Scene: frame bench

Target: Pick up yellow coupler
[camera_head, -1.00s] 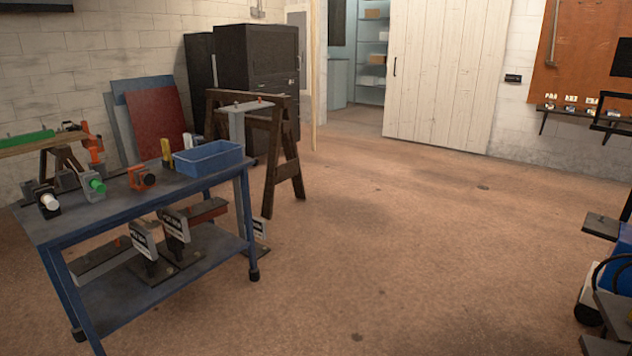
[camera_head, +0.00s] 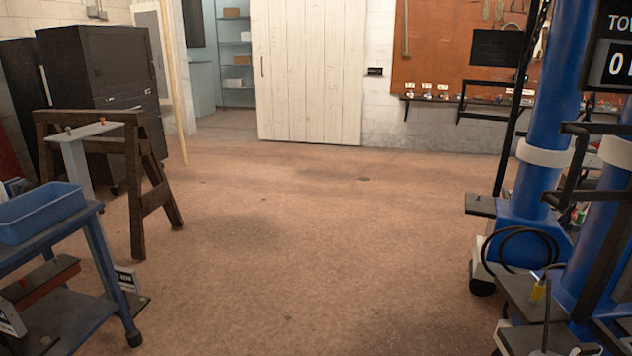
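The part of the bench top left of the bin is out of view. Neither of my grippers is in view.
Blue posts (camera_head: 553,110) on a wheeled base with a black cable stand at the right. A wooden sawhorse (camera_head: 135,170) and black cabinet (camera_head: 100,75) are at the left. A white plank door (camera_head: 308,75) is at the back. The middle floor (camera_head: 310,230) is clear.

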